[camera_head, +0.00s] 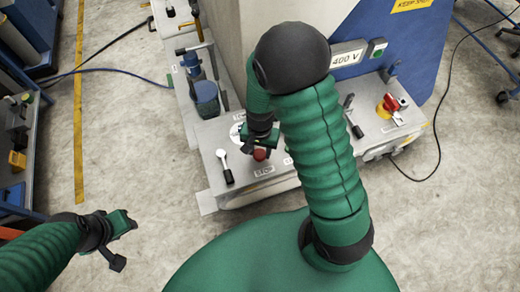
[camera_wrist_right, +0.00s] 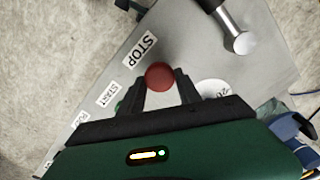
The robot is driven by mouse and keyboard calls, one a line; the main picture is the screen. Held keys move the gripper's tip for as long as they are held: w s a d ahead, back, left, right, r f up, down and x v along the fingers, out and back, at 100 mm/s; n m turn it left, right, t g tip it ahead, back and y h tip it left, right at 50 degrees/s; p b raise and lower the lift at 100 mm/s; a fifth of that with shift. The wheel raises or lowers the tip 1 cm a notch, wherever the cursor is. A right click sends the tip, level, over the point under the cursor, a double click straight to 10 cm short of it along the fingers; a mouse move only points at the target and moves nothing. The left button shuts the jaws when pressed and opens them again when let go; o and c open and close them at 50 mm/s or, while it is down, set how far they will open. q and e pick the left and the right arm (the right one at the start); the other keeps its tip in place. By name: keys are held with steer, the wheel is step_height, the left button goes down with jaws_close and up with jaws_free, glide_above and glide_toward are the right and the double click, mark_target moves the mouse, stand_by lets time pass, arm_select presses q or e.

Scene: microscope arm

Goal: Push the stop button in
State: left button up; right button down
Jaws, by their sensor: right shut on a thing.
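The red stop button (camera_head: 260,155) sits on the grey control panel, just above its STOP label (camera_head: 264,170). It also shows in the right wrist view (camera_wrist_right: 159,75), between the fingertips. My right gripper (camera_head: 262,146) is directly over the button. In the right wrist view its two black fingers (camera_wrist_right: 161,82) lie on either side of the button and are shut on it. How far in the button is cannot be told. My left gripper (camera_head: 124,240) hangs over the bare floor at the lower left, away from the panel; its finger opening is unclear.
A silver-and-black lever (camera_head: 225,168) stands left of the button; it also shows in the right wrist view (camera_wrist_right: 236,36). A START label (camera_wrist_right: 107,94) lies near STOP. A red-and-yellow switch (camera_head: 388,106) is at the right. A blue-handled part (camera_head: 206,98) stands behind. Floor at left is clear.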

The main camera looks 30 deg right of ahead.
mark_target(259, 154)
steer(key=shift+s+a+f+b, duration=0.1)
steer(key=shift+f+b, duration=0.25)
steer(key=shift+f, duration=0.55)
steer(key=shift+r, duration=0.1)
steer(key=c, duration=0.8)
jaws_free()
steer(key=shift+a, duration=0.1)
steer(key=shift+r, duration=0.1)
step_height(259, 154, up, 17)
steer(key=shift+f+p, duration=0.15)
steer(key=shift+p, duration=0.25)
